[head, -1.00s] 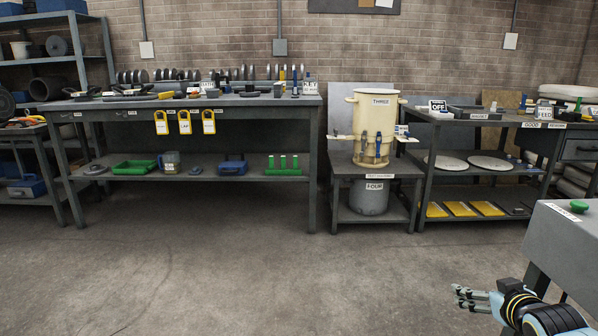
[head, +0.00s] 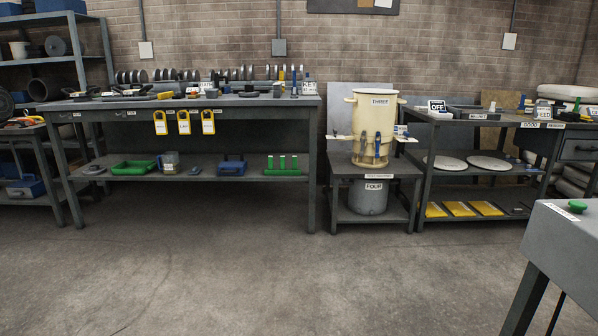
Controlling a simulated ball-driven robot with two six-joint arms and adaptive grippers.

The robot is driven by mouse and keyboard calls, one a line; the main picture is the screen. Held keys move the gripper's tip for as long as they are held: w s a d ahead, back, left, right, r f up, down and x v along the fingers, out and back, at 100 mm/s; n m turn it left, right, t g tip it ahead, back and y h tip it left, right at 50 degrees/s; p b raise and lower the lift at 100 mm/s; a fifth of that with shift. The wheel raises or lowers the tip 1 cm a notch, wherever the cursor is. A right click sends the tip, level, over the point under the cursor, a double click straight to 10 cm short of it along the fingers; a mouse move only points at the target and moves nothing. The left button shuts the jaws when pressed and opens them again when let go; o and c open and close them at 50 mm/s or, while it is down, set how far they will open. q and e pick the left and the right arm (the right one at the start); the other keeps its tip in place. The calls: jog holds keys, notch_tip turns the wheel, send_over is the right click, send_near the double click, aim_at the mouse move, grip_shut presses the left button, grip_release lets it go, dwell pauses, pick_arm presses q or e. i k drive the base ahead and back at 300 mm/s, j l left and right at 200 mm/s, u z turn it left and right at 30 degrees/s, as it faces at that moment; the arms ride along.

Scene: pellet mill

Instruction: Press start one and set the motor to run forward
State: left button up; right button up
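A green push button (head: 577,206) stands on top of a grey panel or bench (head: 566,230) at the right edge of the head view. A white label (head: 561,212) lies beside the button, too oblique to read. The rest of the panel is cut off by the picture edge. I see no motor direction switch that I can make out. Neither of my grippers shows in the head view now.
A long workbench (head: 180,105) with tools stands at the back left. The concrete floor (head: 250,270) is clear.

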aim_at(577, 207)
jog(key=z, duration=2.25)
